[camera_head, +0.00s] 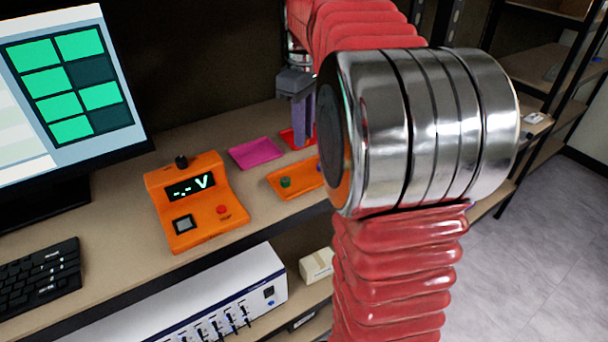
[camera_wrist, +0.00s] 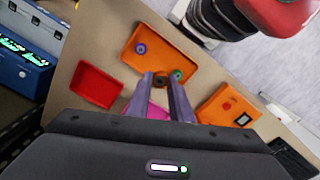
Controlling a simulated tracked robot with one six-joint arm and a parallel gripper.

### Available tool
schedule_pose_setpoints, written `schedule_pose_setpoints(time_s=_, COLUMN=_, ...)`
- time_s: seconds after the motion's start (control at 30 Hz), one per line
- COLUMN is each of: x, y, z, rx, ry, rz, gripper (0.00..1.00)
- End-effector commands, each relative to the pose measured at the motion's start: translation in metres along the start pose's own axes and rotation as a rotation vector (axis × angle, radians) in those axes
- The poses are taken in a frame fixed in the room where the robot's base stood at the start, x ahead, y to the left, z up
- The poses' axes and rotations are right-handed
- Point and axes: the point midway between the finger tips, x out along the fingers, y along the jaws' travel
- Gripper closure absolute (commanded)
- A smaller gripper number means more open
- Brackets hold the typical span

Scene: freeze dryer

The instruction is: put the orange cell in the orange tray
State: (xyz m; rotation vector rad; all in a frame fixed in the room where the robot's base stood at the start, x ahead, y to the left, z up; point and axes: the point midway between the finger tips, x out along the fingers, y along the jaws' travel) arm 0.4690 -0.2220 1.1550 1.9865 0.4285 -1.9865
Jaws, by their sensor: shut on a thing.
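My gripper (camera_head: 303,135) hangs pointing down above the red tray's area in the head view. In the wrist view my gripper (camera_wrist: 161,80) is shut on a small round cell, dark with an orange tint, which I take as the orange cell (camera_wrist: 160,80). The head view does not show this cell clearly. The orange tray (camera_head: 297,189) lies on the bench, right of the orange meter; in the wrist view the orange tray (camera_wrist: 165,37) lies beyond the fingertips. It holds a green cell (camera_head: 285,182) and a purple cell (camera_wrist: 140,48).
A magenta tray (camera_head: 256,153) and a red tray (camera_wrist: 95,86) lie beside the orange tray. An orange meter (camera_head: 196,202), a monitor (camera_head: 70,85) and a keyboard (camera_head: 40,275) stand on the bench. A blue device (camera_wrist: 24,72) shows at the wrist view's left.

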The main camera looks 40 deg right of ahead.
Motion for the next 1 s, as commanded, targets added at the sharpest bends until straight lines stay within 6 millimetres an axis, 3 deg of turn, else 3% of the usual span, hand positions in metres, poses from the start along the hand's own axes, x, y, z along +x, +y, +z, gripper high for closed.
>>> schedule_pose_setpoints(time_s=0.13, x=0.011, y=0.0, z=0.001, rx=0.002, ry=-0.002, rz=-0.002, gripper=0.93)
schedule_pose_setpoints(time_s=0.47, x=0.059, y=0.001, z=0.001, rx=0.003, ry=-0.002, rz=-0.003, gripper=0.93)
schedule_pose_setpoints(time_s=0.83, x=0.063, y=0.001, z=0.001, rx=0.004, ry=0.0, rz=0.0, gripper=0.93)
schedule_pose_setpoints(time_s=1.0, x=0.078, y=0.001, z=0.002, rx=0.005, ry=-0.002, rz=-0.003, gripper=0.93)
